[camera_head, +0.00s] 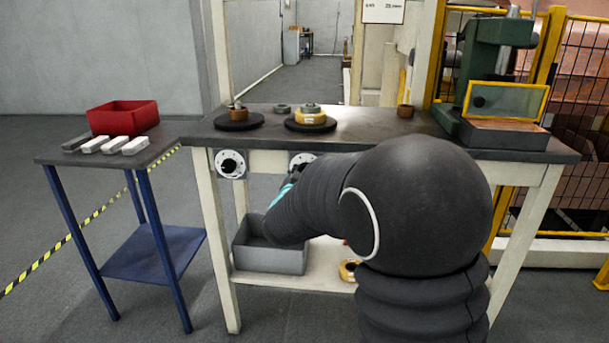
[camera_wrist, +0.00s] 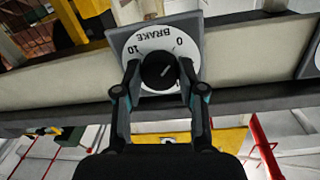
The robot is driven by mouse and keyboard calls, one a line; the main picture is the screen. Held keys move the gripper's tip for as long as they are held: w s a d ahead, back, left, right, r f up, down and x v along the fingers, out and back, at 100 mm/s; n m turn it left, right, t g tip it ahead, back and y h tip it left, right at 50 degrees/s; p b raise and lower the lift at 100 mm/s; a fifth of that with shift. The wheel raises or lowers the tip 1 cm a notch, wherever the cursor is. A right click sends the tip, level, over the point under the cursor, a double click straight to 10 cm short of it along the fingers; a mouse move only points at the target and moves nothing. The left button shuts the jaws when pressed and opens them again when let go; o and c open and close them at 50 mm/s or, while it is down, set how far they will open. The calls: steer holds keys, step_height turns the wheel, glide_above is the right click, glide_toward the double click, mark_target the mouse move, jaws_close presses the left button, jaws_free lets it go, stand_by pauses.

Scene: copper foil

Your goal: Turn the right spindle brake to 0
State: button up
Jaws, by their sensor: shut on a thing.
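The right brake dial (camera_head: 302,158) is on the front of the bench, partly hidden by my arm. In the wrist view its white face (camera_wrist: 152,40) reads BRAKE, 10 and 0 upside down on a grey plate. My gripper (camera_wrist: 160,74) is shut on its round black knob (camera_wrist: 157,66), one finger on each side. A short pale line shows on the knob; I cannot tell the exact setting. The left brake dial (camera_head: 231,164) is on the bench front to the left, clear of my gripper.
The workbench (camera_head: 380,150) carries two dark turntables, the left one (camera_head: 239,120) and the right one (camera_head: 311,125). A grey bin (camera_head: 270,258) stands on the lower shelf beneath my arm. A side table (camera_head: 75,157) holds a red bin (camera_head: 123,117).

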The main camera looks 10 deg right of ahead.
steer(key=shift+r, duration=0.1)
steer(key=o, duration=1.1)
steer(key=shift+o, duration=0.2)
steer(key=v, duration=1.2)
